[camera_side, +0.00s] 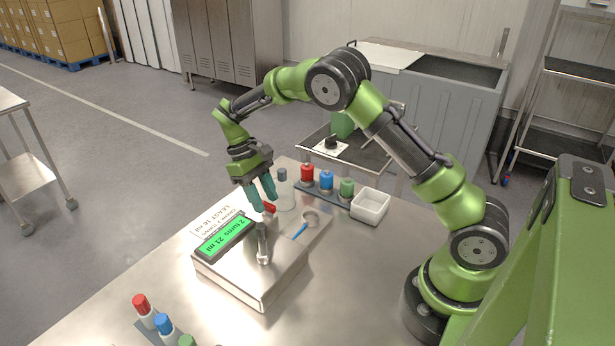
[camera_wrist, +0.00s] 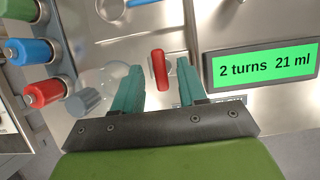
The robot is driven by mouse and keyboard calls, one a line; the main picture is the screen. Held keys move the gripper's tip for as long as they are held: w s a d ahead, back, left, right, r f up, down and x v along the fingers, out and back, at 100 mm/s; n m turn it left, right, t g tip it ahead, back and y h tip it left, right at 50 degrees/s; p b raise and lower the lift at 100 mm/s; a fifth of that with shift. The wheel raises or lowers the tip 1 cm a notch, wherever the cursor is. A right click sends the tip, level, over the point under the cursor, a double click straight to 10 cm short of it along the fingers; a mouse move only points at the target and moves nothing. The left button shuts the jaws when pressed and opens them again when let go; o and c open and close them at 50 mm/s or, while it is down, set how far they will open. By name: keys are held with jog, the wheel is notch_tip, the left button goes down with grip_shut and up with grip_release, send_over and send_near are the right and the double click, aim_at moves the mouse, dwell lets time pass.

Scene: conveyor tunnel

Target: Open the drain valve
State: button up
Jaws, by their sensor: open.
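The drain valve's red handle (camera_side: 270,207) is on the metal box (camera_side: 240,278), near its back edge. In the wrist view the red handle (camera_wrist: 160,72) lies between my two teal fingers, lengthwise along them. My gripper (camera_side: 264,202) points down just above the handle; its fingers (camera_wrist: 158,66) are open with a gap on each side. I cannot tell how deep the handle sits between them. A green display (camera_side: 226,238) on the box reads "2 turns 21 ml"; it also shows in the wrist view (camera_wrist: 264,67). A white card (camera_side: 215,222) behind it reads partly "LEAST 16 ml".
A clear glass vessel (camera_side: 284,195) stands behind the box. A grey metal lever (camera_side: 263,243) and a blue-handled part (camera_side: 300,231) are on the box top. Red, blue and green-capped bottles (camera_side: 327,181) and a white tray (camera_side: 370,206) stand at the back right.

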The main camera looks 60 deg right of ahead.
jog(key=shift+s+f, duration=0.15)
jog(key=shift+f, duration=0.15)
grip_shut()
